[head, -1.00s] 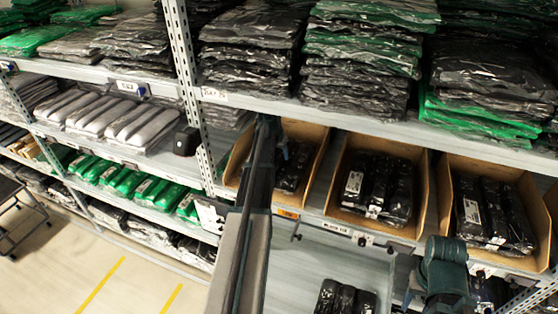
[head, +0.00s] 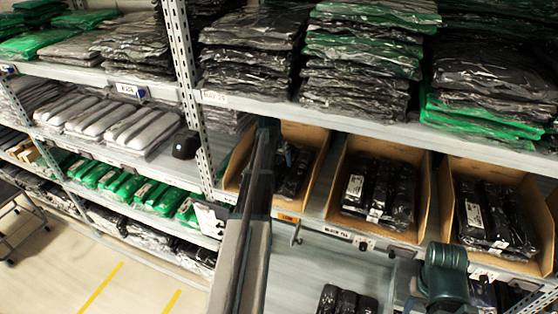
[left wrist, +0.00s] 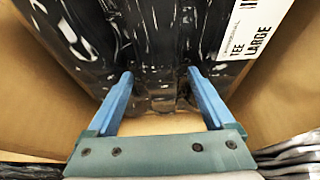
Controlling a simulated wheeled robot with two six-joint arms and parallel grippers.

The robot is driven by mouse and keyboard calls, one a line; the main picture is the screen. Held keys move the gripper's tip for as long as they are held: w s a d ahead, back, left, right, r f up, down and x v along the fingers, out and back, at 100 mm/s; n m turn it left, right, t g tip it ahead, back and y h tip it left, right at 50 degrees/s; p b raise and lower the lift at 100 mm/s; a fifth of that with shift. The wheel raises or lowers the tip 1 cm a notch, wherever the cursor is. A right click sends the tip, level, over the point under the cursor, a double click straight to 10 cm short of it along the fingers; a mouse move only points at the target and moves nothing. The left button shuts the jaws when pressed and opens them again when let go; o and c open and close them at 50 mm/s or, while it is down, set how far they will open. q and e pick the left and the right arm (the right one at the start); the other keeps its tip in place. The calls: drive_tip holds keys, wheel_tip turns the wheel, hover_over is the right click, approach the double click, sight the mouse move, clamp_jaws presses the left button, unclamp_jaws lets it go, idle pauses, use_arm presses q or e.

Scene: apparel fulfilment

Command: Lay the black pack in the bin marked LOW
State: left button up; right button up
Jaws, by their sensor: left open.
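My left arm reaches into the left cardboard bin (head: 316,165) on the middle shelf, with my left gripper (head: 287,152) over the black packs (head: 297,178) in it. In the left wrist view my left gripper (left wrist: 160,75) is open, its blue fingers spread over the near end of a glossy black pack (left wrist: 155,40). My right gripper's fingers do not show.
Two more cardboard bins with black packs stand to the right, a middle one (head: 334,190) and a right one (head: 538,215). The shelf above (head: 380,133) is close over the bins. A metal upright (head: 186,90) stands to the left. More black packs (head: 346,299) lie below.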

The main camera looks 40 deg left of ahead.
sight(277, 166)
use_arm(q)
drive_tip(key=p+v, duration=0.5)
drive_tip(key=v, duration=0.1)
drive_tip(key=shift+s+r+p, duration=0.1)
drive_tip(key=shift+p, duration=0.25)
drive_tip(key=shift+s+d+f+b, duration=0.25)
drive_tip(key=shift+s, duration=0.35)
drive_tip(key=shift+s+d+f+b, duration=0.2)
drive_tip(key=shift+s+d, duration=0.05)
drive_tip(key=shift+s, duration=0.35)
drive_tip(key=s+d, duration=0.2)
drive_tip(key=s, duration=0.6)
drive_tip(key=shift+s+d, duration=0.25)
drive_tip(key=shift+d, duration=0.05)
